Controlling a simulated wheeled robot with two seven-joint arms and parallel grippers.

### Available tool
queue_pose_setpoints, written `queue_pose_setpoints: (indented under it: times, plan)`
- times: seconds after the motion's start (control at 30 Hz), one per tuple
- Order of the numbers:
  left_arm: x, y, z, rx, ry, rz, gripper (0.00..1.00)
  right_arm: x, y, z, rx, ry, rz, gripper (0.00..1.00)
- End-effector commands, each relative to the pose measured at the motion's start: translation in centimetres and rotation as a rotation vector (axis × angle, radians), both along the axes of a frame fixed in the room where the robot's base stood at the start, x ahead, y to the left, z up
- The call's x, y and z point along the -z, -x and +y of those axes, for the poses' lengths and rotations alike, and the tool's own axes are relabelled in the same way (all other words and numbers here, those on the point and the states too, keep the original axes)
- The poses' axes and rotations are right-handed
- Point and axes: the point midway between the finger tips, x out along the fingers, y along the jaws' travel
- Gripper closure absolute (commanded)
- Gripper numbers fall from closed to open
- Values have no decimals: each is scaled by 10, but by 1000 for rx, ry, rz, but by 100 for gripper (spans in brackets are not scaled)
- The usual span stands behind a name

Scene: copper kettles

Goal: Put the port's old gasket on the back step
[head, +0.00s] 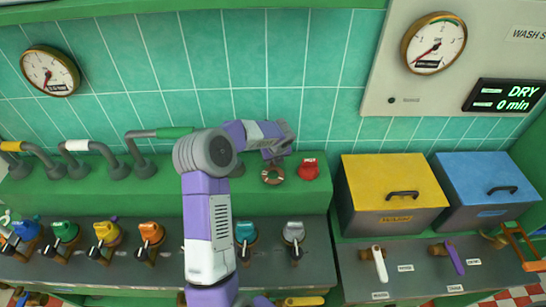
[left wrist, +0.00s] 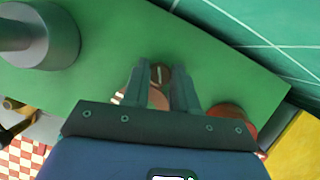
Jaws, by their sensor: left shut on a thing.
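A brown ring, which looks like the old gasket (head: 272,182), is at the green back step (head: 345,204). My left gripper (head: 277,158) reaches over the step from above, with its fingertips at the ring's far side. In the left wrist view my left gripper (left wrist: 158,75) is shut on the gasket (left wrist: 157,98), whose copper-brown surface shows between and below the fingers. I cannot tell whether the ring touches the step. I cannot tell which fitting is the port. My right gripper is not in view.
A red knobbed part (head: 309,168) stands on the step close right of the ring. Grey pipes (head: 137,155) rise from the step at left. Yellow (head: 385,175) and blue (head: 480,178) boxes stand at right. Several coloured taps line the lower counter (head: 318,250).

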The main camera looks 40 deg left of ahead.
Motion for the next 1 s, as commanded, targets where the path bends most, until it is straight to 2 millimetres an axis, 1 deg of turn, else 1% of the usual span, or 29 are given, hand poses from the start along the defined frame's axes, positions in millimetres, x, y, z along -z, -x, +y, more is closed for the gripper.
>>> queue_pose_setpoints:
  times: [0.37, 1.0]
  plan:
    - [0, 0, 0, 0, 0, 0, 99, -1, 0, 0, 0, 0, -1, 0]
    - [5, -1, 1, 1, -7, -4, 99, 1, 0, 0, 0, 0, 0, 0]
